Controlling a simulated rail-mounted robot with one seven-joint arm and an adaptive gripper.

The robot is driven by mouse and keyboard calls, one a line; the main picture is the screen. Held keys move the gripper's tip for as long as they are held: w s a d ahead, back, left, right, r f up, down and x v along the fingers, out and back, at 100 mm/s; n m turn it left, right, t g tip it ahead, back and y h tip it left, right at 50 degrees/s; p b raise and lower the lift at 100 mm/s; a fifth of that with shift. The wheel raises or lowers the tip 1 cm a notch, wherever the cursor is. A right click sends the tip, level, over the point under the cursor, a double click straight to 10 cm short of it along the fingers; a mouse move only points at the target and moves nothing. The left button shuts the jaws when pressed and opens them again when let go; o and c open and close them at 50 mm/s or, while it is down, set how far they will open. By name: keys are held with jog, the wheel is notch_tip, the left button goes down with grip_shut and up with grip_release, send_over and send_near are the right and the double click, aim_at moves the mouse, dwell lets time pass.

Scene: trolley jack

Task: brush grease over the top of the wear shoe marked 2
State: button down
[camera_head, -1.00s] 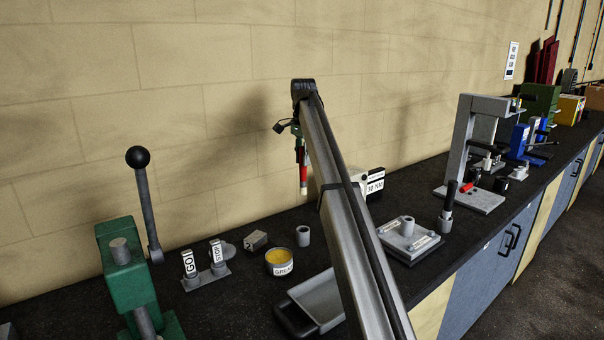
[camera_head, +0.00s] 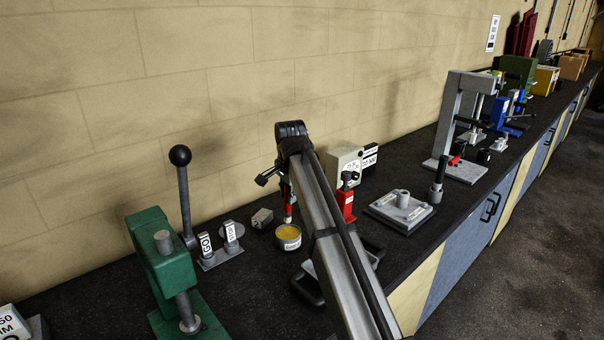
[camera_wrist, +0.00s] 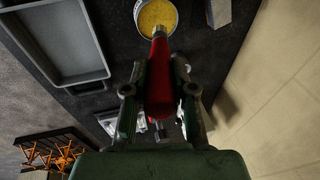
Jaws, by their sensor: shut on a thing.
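My gripper (camera_head: 284,182) is shut on a brush with a red handle (camera_head: 287,200), which points down. In the wrist view the red handle (camera_wrist: 160,80) sits between the fingers. The brush end is at the edge of the grease tin (camera_head: 288,243) as seen; I cannot tell whether it touches the grease. The round tin of yellow grease (camera_wrist: 157,15) also shows at the wrist view's top. The wear shoe, a small grey block (camera_head: 262,217), lies on the bench behind and left of the tin; its mark is not readable now. It appears partly in the wrist view (camera_wrist: 218,12).
Left of the tin stand GO and STOP labelled pieces (camera_head: 208,262) and a green lever press (camera_head: 165,265). A grey tray (camera_wrist: 62,38) lies on the bench's front side, mostly behind my arm in the head view. A red jack-like tool (camera_head: 346,200) stands right.

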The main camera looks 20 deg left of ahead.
aim_at(289, 212)
jog(key=shift+w+r, duration=0.1)
jog(key=shift+w, duration=0.3)
jog(key=shift+w+a+f+t, duration=0.1)
jog(key=shift+f+t, duration=0.1)
jog(key=shift+t, duration=0.1)
jog(key=shift+f+b, duration=1.45)
jog(key=shift+f, duration=1.95)
jog(key=shift+r+p, duration=1.6)
jog(key=shift+r, duration=1.95)
